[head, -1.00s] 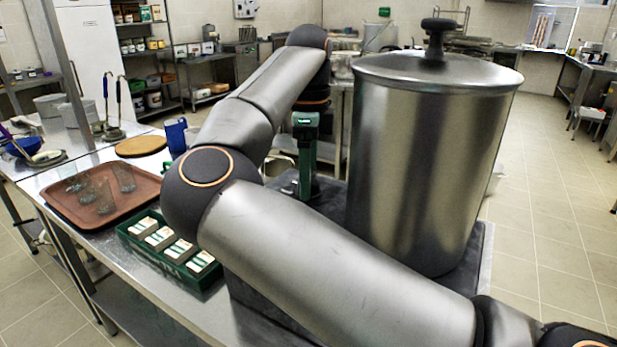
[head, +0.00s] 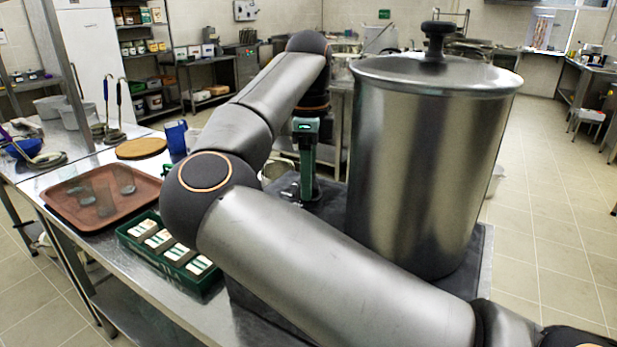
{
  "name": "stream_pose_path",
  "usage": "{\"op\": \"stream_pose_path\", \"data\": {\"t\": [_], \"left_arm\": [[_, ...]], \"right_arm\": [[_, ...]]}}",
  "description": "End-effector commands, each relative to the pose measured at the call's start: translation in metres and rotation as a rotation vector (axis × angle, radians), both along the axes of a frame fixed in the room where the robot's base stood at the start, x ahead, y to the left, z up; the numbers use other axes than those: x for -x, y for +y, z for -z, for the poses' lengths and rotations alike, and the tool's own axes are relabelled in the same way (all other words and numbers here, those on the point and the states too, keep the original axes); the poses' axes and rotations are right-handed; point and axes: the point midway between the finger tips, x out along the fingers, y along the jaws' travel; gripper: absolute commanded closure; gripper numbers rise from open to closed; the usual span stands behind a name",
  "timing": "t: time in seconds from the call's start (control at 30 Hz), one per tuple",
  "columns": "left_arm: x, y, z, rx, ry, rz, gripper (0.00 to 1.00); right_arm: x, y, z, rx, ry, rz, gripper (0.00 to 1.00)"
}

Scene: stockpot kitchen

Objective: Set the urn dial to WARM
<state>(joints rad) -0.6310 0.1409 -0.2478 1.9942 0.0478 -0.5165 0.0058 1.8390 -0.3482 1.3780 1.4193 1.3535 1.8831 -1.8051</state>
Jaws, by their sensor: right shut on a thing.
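A tall steel pot-shaped urn (head: 425,170) stands upright, with its lid and black knob on, right of centre in the head view. No dial or WARM mark can be made out on the side facing me. My left gripper is not in view.
A brown tray (head: 72,212) with glasses lies at left, beside a green crate (head: 124,236) of white-topped packs. A round wooden board (head: 141,148) and a blue jug (head: 176,137) stand behind. The urn rests on a dark base (head: 470,285). Open floor lies at right.

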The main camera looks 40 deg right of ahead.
Motion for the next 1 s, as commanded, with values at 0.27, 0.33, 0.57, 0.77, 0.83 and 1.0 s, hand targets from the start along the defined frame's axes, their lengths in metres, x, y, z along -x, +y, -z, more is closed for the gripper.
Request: {"op": "stream_pose_path", "data": {"t": [0.27, 0.33, 0.57, 0.77, 0.83, 1.0], "left_arm": [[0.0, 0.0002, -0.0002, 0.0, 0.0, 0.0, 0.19], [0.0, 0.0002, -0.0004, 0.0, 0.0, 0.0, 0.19], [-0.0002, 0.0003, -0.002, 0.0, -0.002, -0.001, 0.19], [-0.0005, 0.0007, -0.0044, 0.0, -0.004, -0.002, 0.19], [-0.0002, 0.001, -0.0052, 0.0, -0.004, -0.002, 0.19], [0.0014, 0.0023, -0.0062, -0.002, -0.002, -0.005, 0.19]], "right_arm": [[0.0001, -0.0001, -0.0004, 0.0, 0.0, 0.006, 1.0], [0.0001, -0.0001, -0.0005, 0.0, 0.0, 0.018, 1.0], [-0.0001, 0.0, -0.0009, -0.001, -0.001, 0.113, 1.0], [-0.0001, -0.0001, -0.0008, -0.001, 0.0, 0.272, 1.0], [0.0, -0.0001, -0.0008, -0.001, 0.0, 0.337, 1.0], [-0.0002, -0.0003, -0.0012, 0.0, -0.002, 0.499, 1.0]]}}
